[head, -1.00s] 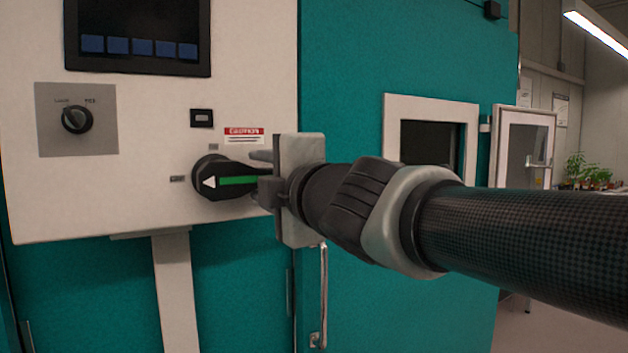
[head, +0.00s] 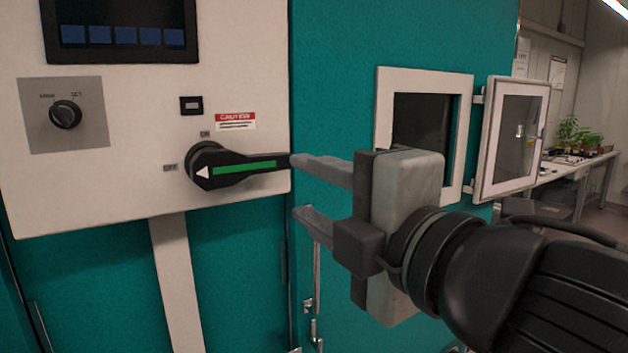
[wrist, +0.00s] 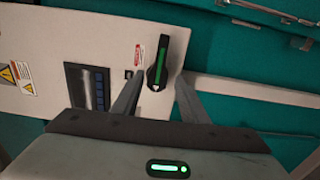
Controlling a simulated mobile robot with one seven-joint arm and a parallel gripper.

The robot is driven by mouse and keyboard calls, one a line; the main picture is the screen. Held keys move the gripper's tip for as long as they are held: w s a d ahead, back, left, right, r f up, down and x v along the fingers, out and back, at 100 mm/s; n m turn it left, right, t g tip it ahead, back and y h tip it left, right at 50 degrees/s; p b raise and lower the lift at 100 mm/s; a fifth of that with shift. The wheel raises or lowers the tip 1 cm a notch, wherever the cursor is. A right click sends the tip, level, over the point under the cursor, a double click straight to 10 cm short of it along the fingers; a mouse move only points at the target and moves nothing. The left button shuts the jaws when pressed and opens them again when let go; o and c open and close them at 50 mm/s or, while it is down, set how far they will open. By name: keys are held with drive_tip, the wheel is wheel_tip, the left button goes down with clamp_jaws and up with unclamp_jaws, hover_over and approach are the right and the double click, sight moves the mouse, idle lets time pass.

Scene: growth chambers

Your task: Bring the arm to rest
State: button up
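My gripper (head: 297,186) is open, with two grey fingers apart and nothing between them. It is in front of the teal chamber, to the right of the black rotary handle (head: 235,167) with a green stripe. In the head view the upper fingertip overlaps the handle's right end; whether they touch is unclear. The handle lies nearly level, its white arrow pointing left towards the OFF label. In the wrist view the handle (wrist: 158,62) shows beyond and between the open fingers (wrist: 158,100), with a gap visible.
The white control panel (head: 100,190) holds a small knob (head: 65,114) and a dark screen (head: 122,25). A framed window (head: 384,110) with its small door (head: 515,140) swung open is behind my gripper. A bench with plants (head: 575,135) stands at the far right.

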idle(0.3)
drive_tip(key=w+d+f+m+g+h+p, duration=0.1)
drive_tip(key=w+d+f+m+h+p, duration=0.1)
drive_tip(key=d+f+m+h, duration=0.25)
drive_tip(key=w+d+f+m+g+h+p, duration=0.1)
drive_tip(key=d+f+m+h+p, duration=0.1)
drive_tip(key=d+m+h, duration=0.35)
drive_tip(key=s+d+f+m+g+p, duration=0.3)
drive_tip(key=s+f+m+g, duration=0.4)
drive_tip(key=f+m, duration=0.3)
drive_tip(key=s+d+m, duration=0.1)
drive_tip(key=m, duration=0.3)
drive_tip(key=shift+f+g, duration=0.3)
drive_tip(key=shift+f, duration=0.05)
drive_tip(key=shift+d, duration=0.1)
